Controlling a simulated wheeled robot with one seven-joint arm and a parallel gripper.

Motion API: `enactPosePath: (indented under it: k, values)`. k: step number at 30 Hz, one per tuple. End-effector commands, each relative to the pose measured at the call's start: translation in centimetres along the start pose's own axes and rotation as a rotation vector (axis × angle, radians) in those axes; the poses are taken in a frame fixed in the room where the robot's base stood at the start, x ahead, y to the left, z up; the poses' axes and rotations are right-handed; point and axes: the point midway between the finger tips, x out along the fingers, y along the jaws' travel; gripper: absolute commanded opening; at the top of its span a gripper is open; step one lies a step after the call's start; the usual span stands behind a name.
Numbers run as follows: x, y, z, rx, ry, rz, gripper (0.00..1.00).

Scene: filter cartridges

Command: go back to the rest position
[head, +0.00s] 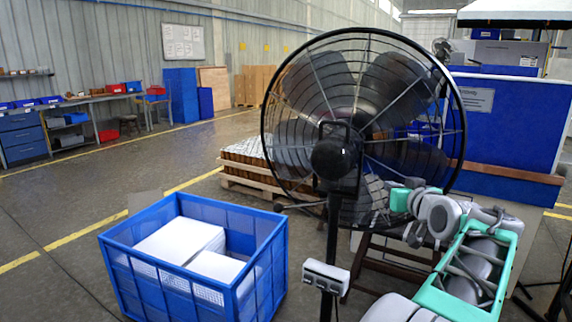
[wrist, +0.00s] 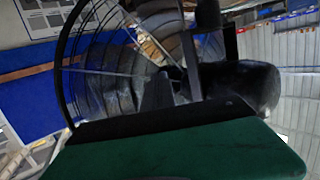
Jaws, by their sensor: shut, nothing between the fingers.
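My gripper (wrist: 158,92) shows in the wrist view as dark fingers, shut and empty, beyond a green and black housing along the bottom. In the head view my grey and teal arm is folded at the lower right, and the hand end (head: 400,200) is beside the lower right of the fan's cage. I cannot tell there whether it touches the cage. The fingers are not clear in the head view. A blue crate (head: 190,268) stands on the floor at the lower left, well apart from my gripper, with white block-shaped items (head: 182,240) inside.
A large black pedestal fan (head: 333,160) stands close, left of my arm, and fills much of the wrist view. A loaded pallet (head: 245,180) lies behind it. A blue partition (head: 505,120) stands at the right. Open floor (head: 60,200) extends left.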

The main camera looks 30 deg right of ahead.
Motion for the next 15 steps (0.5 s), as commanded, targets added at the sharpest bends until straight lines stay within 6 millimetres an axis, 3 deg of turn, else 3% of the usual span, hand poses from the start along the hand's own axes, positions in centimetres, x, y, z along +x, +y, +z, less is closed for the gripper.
enactPosePath:
  k: [1, 5, 8, 9, 11, 12, 15]
  values:
    - [0.7, -5.3, -2.0, -0.005, -0.074, -0.056, 0.0]
    - [0.4, -16.4, -0.5, -0.026, -0.288, -0.156, 0.0]
    - [-2.5, -24.4, 1.0, -0.064, -0.457, -0.226, 0.0]
    - [-4.3, -27.4, 1.7, -0.086, -0.53, -0.253, 0.0]
    - [-7.7, -31.4, 2.8, -0.126, -0.639, -0.287, 0.0]
    - [-10.4, -33.6, 3.5, -0.158, -0.712, -0.308, 0.0]
    - [-17.3, -37.2, 5.4, -0.244, -0.88, -0.34, 0.0]
